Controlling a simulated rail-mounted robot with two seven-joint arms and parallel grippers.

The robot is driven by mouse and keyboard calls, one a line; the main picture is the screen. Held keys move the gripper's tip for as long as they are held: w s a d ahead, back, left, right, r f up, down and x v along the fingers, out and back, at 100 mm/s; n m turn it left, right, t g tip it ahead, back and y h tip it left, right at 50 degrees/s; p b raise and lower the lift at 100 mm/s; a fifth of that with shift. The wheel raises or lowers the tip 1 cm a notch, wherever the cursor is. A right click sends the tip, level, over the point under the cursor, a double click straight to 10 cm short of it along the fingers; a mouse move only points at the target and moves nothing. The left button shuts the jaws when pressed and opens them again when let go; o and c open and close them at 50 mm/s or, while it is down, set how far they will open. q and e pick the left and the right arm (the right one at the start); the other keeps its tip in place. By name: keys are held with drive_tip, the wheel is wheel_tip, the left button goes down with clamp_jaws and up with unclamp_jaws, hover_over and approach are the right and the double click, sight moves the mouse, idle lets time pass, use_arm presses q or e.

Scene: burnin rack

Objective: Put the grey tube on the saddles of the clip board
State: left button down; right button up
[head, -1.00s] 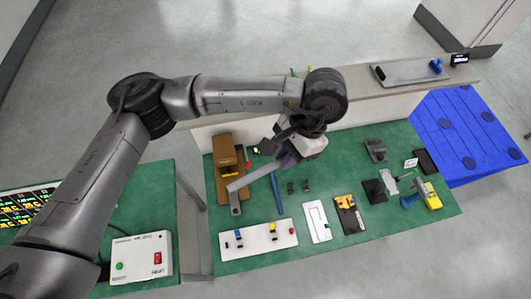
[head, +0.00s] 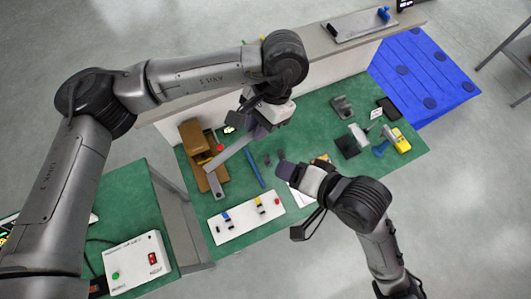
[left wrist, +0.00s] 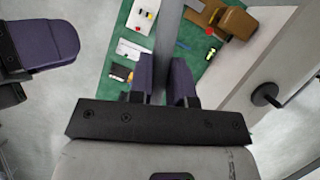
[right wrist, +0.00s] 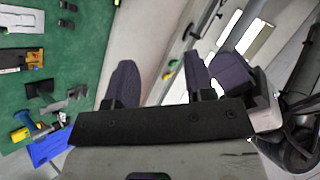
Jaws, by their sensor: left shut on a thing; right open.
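The grey tube (head: 236,149) is a straight light-grey bar held in my left gripper (head: 260,128), slanting down-left over the bench. In the left wrist view the tube (left wrist: 168,45) runs between the two purple fingers, which are shut on it. A white board (head: 240,229) with small blue and yellow pieces and a red knob lies at the near edge of the green bench; it looks like the clip board. The tube is apart from it, farther back. My right gripper (head: 287,172) is over the bench, right of the board. In the right wrist view its fingers (right wrist: 160,80) are open and empty.
A brown fixture (head: 194,138) stands at the bench's back left, with a blue stick (head: 254,169) and two dark blocks (head: 274,158) nearby. A yellow device (head: 401,142) lies at the right. A raised shelf (head: 318,46) runs behind. A control box (head: 137,265) sits on the left table.

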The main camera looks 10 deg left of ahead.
drive_tip(key=a+r+g+y, duration=0.1)
drive_tip(key=a+r+g, duration=0.1)
drive_tip(key=a+r, duration=0.3)
drive_tip(key=m+g, duration=0.2)
drive_tip(key=m, duration=0.2)
approach(217, 164)
drive_tip(key=shift+g+h, duration=0.3)
drive_tip(key=shift+h, duration=0.1)
drive_tip(key=x, duration=0.8)
drive_tip(key=shift+w+a+r, duration=0.1)
drive_tip(key=shift+w+a, duration=0.15)
drive_tip(key=shift+a, duration=0.2)
drive_tip(key=shift+c, duration=0.3)
clamp_jaws()
use_arm(q)
drive_tip(key=c, duration=1)
unclamp_jaws()
